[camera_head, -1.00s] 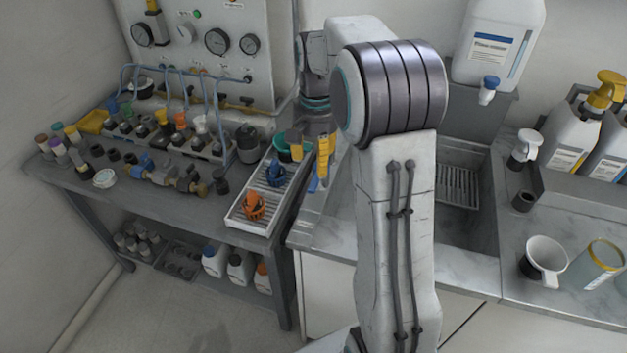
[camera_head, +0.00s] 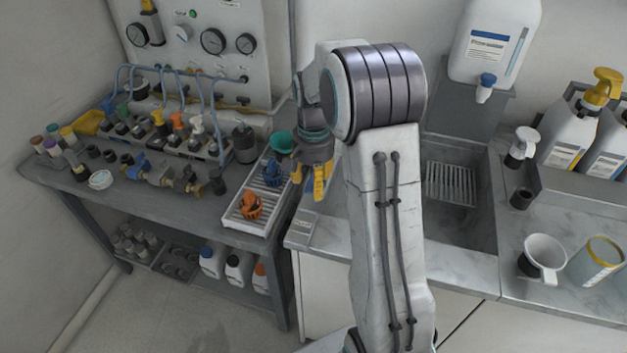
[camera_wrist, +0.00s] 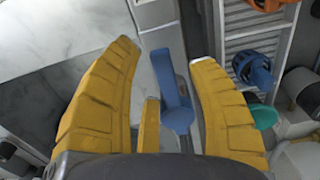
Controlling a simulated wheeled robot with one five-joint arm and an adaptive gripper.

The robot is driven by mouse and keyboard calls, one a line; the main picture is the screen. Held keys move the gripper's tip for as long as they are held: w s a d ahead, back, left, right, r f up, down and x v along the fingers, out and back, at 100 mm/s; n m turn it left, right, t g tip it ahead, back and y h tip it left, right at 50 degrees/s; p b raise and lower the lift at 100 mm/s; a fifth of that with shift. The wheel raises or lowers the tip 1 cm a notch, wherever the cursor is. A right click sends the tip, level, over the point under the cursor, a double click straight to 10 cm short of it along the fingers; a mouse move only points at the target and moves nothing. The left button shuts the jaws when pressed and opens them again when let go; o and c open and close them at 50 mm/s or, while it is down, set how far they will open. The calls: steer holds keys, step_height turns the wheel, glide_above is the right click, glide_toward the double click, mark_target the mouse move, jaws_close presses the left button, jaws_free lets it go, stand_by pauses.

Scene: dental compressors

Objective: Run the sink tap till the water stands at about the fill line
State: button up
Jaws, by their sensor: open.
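The grey sink basin (camera_head: 468,222) is right of my arm in the head view, with a slatted grate (camera_head: 450,184) on its floor. My arm hides its left part. I cannot make out a tap spout, a fill line or a water surface. My gripper (camera_head: 309,180) is left of the sink, at the counter's left end. In the wrist view my gripper (camera_wrist: 164,62) is open, its yellow fingers spread around a blue lever-like part (camera_wrist: 174,82). The part shows between the fingers; contact cannot be told. Whether it is the tap's handle is unclear.
A white jug with a blue spigot (camera_head: 485,85) stands behind the sink. A slatted tray (camera_head: 251,222) holds orange and blue fittings just left of my gripper. A white cup (camera_head: 545,255) and pump bottles (camera_head: 568,130) stand right of the sink.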

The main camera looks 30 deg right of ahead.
stand_by(0.3)
jaws_close()
stand_by(0.4)
